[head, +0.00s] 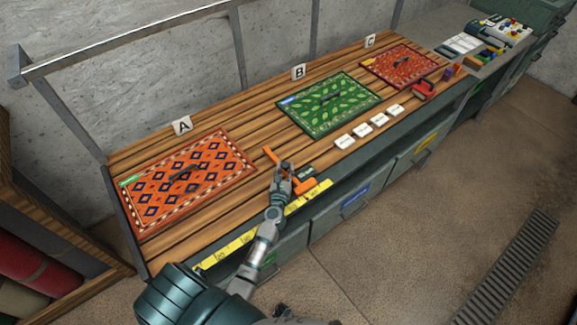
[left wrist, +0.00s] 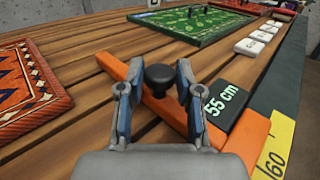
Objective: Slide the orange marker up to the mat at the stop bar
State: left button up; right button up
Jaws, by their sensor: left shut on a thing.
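The orange marker (head: 269,155) is a long bar lying across the wooden slats between mats A and B; in the left wrist view (left wrist: 112,68) it has a black knob (left wrist: 160,78) and a dark "55 cm" plate (left wrist: 220,105). My left gripper (head: 284,168) is shut on the knob; its fingers (left wrist: 157,95) stand on both sides of it. Red-orange mat A (head: 190,178) with blue diamonds lies left of the marker, apart from it. Green leaf mat B (head: 330,103) lies to the right, also apart. A grey bar (head: 122,218) edges the bench's left end, close to mat A.
A yellow measuring strip (head: 237,241) runs along the bench's front edge. Small red mat C (head: 400,66) lies at the far right. Several white blocks (head: 361,129) and a red tool (head: 424,89) sit near the front edge. Bare slats separate the marker from mat A.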

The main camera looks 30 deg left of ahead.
pick_arm(q)
jog(key=s, duration=0.1)
jog(key=s+a, duration=0.1)
jog(key=s, duration=0.1)
jog(key=s+a, duration=0.1)
jog(key=shift+s+f, duration=0.1)
jog(key=shift+s, duration=0.2)
jog(key=o, duration=1)
jog(key=shift+c, duration=0.2)
jog(key=shift+a, duration=0.25)
pick_arm(e)
jog(key=shift+s+d+r, duration=0.2)
jog(key=shift+d+r, duration=0.1)
jog(key=shift+d, duration=0.2)
